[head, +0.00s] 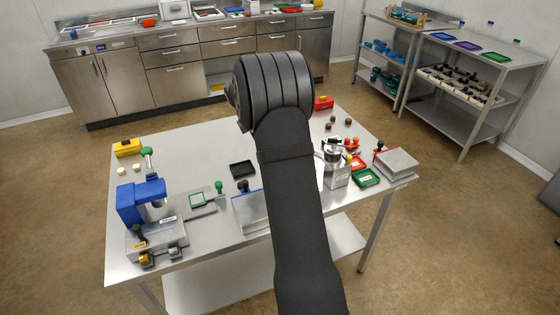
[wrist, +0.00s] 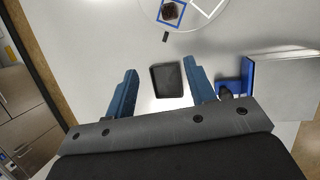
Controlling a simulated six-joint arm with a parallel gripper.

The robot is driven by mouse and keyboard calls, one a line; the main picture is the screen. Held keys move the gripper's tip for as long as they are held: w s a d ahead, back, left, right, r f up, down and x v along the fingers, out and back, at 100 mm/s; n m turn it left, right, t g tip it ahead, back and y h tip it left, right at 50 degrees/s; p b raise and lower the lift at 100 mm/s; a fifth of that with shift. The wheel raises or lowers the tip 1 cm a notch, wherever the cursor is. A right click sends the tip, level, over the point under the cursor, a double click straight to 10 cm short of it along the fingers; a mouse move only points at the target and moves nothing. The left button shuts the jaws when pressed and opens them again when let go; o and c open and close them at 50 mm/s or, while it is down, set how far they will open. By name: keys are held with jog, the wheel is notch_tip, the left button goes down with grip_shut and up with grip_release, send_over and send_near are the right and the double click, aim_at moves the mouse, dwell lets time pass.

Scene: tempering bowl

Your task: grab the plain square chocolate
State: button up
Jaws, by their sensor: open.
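A small dark brown piece (wrist: 170,11) lies inside a blue square outline at the top of the wrist view. It looks roughly square, but I cannot tell whether its top is plain. My gripper (wrist: 160,66) is open, with its two blue fingers spread apart and nothing between them touching. The brown piece lies beyond the fingertips. In the head view my arm hides the gripper and that piece. Small brown chocolates (head: 334,118) sit at the table's far right; their shapes are too small to tell.
A black shallow tray (wrist: 166,80) lies below, between the fingers in the wrist view; it also shows in the head view (head: 241,169). A blue-and-grey device (wrist: 283,85) stands right of the fingers. A blue press (head: 140,203) stands at the table's left.

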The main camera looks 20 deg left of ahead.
notch_tip(320, 180, up, 4)
jog(key=r+h, duration=0.1)
jog(key=h, duration=0.1)
jog(key=shift+g, duration=0.4)
jog(key=x, duration=1.7)
jog(key=shift+w+d+f, duration=0.1)
jog(key=shift+d+f, duration=0.1)
jog(key=shift+f, duration=0.05)
grip_shut()
jog(key=shift+r, duration=0.1)
